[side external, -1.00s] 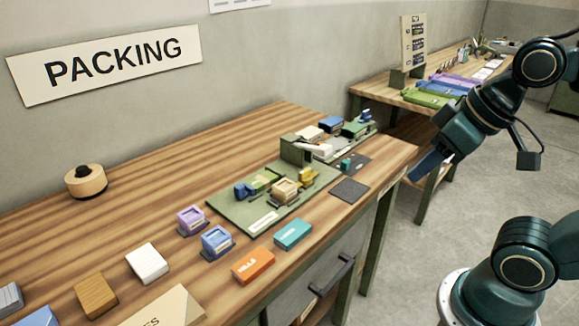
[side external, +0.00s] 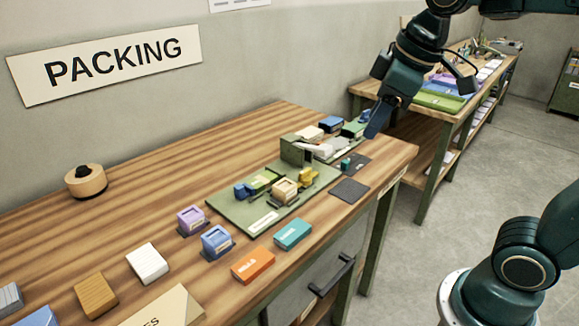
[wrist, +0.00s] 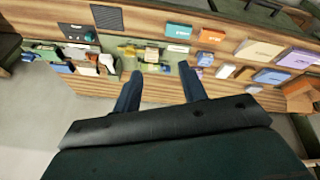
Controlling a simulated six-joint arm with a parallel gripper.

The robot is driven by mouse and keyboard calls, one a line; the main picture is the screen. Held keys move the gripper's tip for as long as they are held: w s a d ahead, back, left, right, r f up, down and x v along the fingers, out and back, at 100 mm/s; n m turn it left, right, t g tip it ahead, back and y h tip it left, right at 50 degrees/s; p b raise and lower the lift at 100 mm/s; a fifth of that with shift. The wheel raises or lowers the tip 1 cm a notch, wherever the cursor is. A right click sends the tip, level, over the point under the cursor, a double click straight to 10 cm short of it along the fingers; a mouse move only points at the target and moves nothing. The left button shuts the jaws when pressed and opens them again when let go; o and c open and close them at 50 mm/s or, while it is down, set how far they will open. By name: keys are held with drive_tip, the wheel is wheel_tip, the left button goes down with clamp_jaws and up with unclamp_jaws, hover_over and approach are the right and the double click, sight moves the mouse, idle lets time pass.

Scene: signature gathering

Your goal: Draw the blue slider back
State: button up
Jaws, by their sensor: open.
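A green fixture board (side external: 222,206) lies on the wooden table. A small blue piece (side external: 243,190) sits at its left, by a green strip, a tan block (side external: 285,190) and a yellow piece (side external: 307,177). Another blue piece (side external: 331,124) sits on a second fixture farther back. I cannot tell for certain which is the blue slider. My gripper (side external: 375,122) hangs above the table's back right end, clear of both pieces. In the wrist view my gripper (wrist: 158,82) is open and empty, with the green board's parts beyond its fingers.
A purple block (side external: 192,220), a blue block (side external: 217,241), an orange block (side external: 253,265) and a teal block (side external: 292,233) lie toward the front. A dark pad (side external: 349,190) lies near the right edge. The back left tabletop is mostly clear around a round knob (side external: 86,180).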

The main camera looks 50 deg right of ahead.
drive_tip(key=w+a+r+n+g, duration=0.1)
drive_tip(key=w+n, duration=0.3)
drive_tip(key=w, duration=0.6)
drive_tip(key=n+g, duration=0.3)
drive_tip(key=n, duration=0.7)
hover_over(239, 186)
wheel_tip(239, 186, down, 13)
drive_tip(key=shift+f, duration=0.1)
wheel_tip(239, 186, down, 14)
drive_tip(key=shift+r, duration=0.25)
clamp_jaws()
